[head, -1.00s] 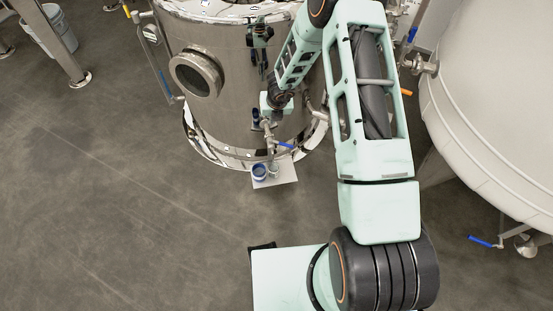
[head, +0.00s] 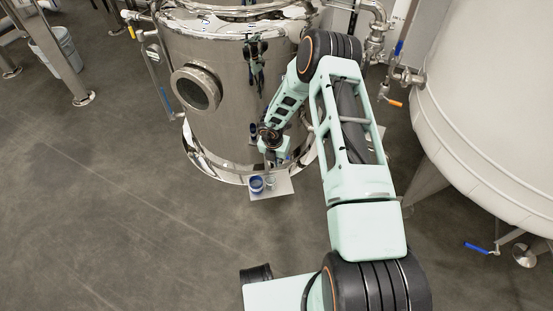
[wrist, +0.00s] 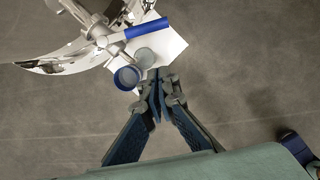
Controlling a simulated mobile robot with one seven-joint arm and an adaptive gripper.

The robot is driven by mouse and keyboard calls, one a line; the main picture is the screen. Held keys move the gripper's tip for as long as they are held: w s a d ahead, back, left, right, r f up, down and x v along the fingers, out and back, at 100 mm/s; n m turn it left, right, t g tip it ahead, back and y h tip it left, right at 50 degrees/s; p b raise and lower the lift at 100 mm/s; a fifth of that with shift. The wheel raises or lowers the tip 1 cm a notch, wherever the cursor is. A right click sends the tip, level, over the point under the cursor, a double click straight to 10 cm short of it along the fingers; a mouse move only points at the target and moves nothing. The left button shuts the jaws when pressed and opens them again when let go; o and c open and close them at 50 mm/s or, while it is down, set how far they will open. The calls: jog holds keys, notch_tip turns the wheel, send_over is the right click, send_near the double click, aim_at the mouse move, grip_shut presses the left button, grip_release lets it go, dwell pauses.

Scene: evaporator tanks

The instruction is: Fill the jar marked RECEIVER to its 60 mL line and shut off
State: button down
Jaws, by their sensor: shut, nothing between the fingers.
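Two small jars stand on a white sheet (wrist: 170,42) by the foot of a steel tank (head: 222,115). One jar is blue (wrist: 127,77), also in the head view (head: 257,184). The other is clear or grey (wrist: 145,57), beside it in the head view (head: 271,183). No marking or fill level can be read. A steel outlet valve (wrist: 104,33) with a blue lever (wrist: 147,29) lies above the jars in the wrist view. My gripper (wrist: 158,76) is shut and empty, its tips just below the jars in that picture; contact cannot be told.
A large white vessel (head: 490,110) stands at the right, with an orange-handled valve (head: 392,101) and a blue-handled valve (head: 478,247). A white bucket (head: 55,55) is at the far left. The floor left of the tank is clear.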

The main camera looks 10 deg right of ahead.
jog(key=shift+w+d+f+b, duration=0.2)
jog(key=shift+w+d+f, duration=0.2)
jog(key=shift+w, duration=0.25)
jog(key=shift+w+d+f+b, duration=0.2)
jog(key=shift+w+d+f, duration=0.1)
jog(key=shift+w+f, duration=0.25)
jog(key=shift+w+d+f+b, duration=0.2)
jog(key=shift+w+d+f, duration=0.15)
jog(key=shift+w, duration=0.35)
jog(key=shift+d+r, duration=0.15)
